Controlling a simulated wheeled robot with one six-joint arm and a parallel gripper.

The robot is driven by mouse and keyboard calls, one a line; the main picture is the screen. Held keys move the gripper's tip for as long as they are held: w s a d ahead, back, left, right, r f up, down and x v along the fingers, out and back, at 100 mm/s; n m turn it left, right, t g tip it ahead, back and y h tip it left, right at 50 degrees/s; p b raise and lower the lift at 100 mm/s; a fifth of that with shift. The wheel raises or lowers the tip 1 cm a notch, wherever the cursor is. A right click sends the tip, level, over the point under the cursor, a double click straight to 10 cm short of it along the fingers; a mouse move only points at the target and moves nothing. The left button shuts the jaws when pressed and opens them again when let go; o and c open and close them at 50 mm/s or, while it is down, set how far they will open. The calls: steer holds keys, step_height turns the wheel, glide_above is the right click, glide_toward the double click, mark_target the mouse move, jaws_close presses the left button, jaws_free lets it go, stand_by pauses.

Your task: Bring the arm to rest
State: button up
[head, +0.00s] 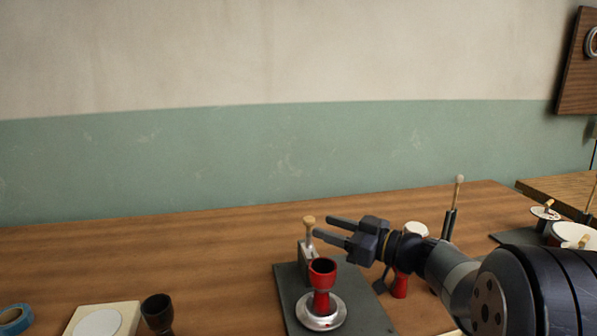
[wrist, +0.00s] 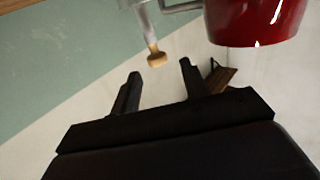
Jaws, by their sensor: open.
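My gripper (head: 322,227) is open and empty in the head view, its two fingers pointing left above the table. In the wrist view my gripper (wrist: 158,77) shows both dark fingers apart with nothing between them. A red goblet drum (head: 322,284) stands upright on a round metal base on a dark plate (head: 364,306), below and in front of the fingers. A red rounded body (wrist: 256,22) shows at the top of the wrist view. A wooden-tipped post (head: 308,235) rises by the fingertips; its tip also shows in the wrist view (wrist: 157,58). I cannot tell whether they touch.
Another red drum with a pale top (head: 400,284) stands partly behind my arm. A dark cup (head: 158,311), a pale block with a white disc (head: 101,322) and blue tape (head: 15,319) lie at front left. The wooden table (head: 150,256) is clear at back left.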

mark_target(308, 217)
steer(key=x, duration=0.5)
steer(key=shift+w+a+r+p, duration=0.15)
steer(key=shift+w+a+p, duration=0.15)
steer(key=shift+p, duration=0.15)
steer(key=shift+w+p, duration=0.4)
steer(key=shift+w, duration=0.15)
